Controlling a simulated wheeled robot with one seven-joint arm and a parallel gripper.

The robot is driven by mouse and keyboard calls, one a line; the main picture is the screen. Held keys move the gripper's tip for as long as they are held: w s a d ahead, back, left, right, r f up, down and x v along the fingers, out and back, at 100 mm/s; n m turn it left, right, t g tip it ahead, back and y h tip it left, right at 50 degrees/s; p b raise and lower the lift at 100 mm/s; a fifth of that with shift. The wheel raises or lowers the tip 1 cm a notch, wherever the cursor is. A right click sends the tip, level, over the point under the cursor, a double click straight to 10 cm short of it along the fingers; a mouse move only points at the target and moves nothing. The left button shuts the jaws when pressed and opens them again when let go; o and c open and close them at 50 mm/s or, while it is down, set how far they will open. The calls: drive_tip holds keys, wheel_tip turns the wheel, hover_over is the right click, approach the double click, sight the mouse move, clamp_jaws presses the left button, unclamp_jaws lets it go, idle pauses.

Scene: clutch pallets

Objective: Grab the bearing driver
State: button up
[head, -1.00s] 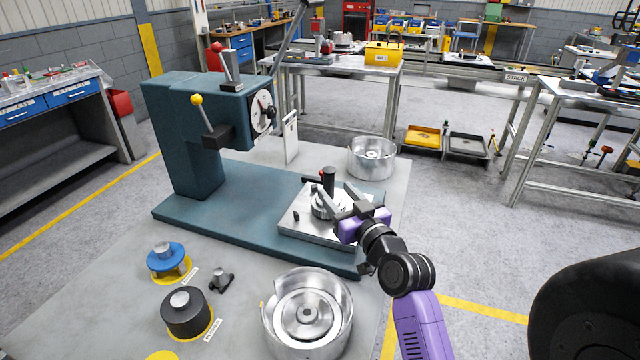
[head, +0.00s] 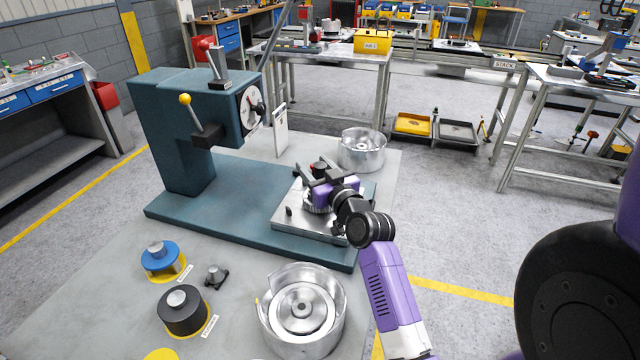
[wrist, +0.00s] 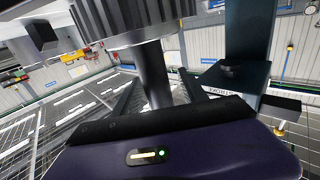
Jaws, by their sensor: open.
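The bearing driver appears to be the dark upright post with a dark head (head: 319,167) on the silver fixture plate (head: 289,222) of the teal press. My gripper (head: 317,172) is open at this post, its black fingers on either side; the purple body hides most of it in the head view. In the wrist view the dark shaft (wrist: 154,78) stands between the open fingers (wrist: 156,92), with a ribbed ring (wrist: 130,22) at its top in the picture. I cannot tell whether the fingers touch it.
The teal press (head: 190,110) rises behind left. A silver housing (head: 362,152) stands behind my gripper, another (head: 303,305) in front. A blue-flanged tool (head: 161,258), a black cylindrical tool (head: 183,312) and a small dark part (head: 216,276) stand front left.

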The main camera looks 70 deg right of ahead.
clamp_jaws()
drive_tip(key=shift+r, duration=0.15)
idle(1.1)
